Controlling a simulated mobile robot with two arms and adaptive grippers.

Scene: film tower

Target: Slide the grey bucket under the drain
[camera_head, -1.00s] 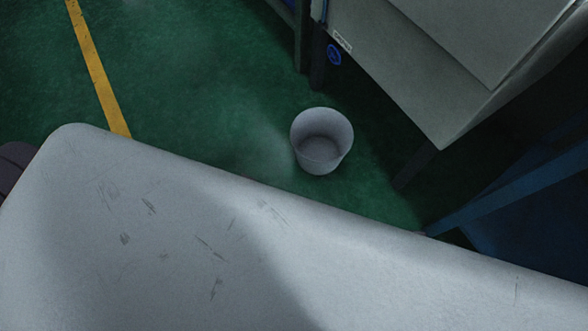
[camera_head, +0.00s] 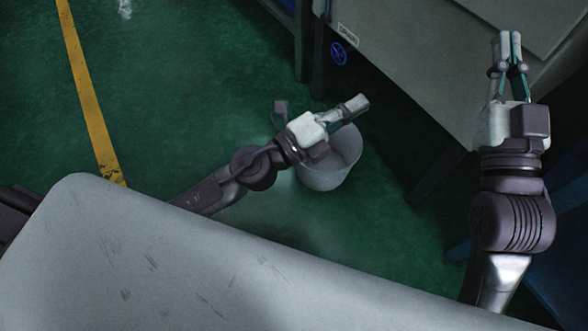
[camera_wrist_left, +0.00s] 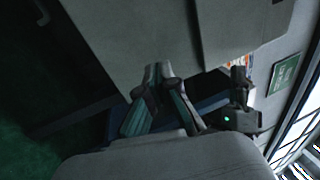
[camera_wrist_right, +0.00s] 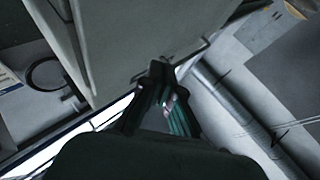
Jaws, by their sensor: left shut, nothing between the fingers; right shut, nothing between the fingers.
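The grey bucket (camera_head: 325,178) stands upright and open-topped on the green floor in the head view. My left gripper (camera_head: 357,104) is shut and empty. It crosses in front of the bucket's upper part and hides much of its rim; I cannot tell its height above it. It also shows shut in the left wrist view (camera_wrist_left: 158,72). My right gripper (camera_head: 508,40) is shut and empty, in front of the grey machine at the right, and shows in the right wrist view (camera_wrist_right: 160,72). A blue handwheel (camera_head: 338,53), likely at the drain, sits below a small white label (camera_head: 348,35). The outlet itself is not clear.
The large grey machine (camera_head: 400,55) overhangs the floor at the upper right, with dark legs beneath it. Blue framework (camera_head: 560,240) stands at the lower right. A yellow floor line (camera_head: 88,95) runs down the left. The green floor left of the bucket is clear.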

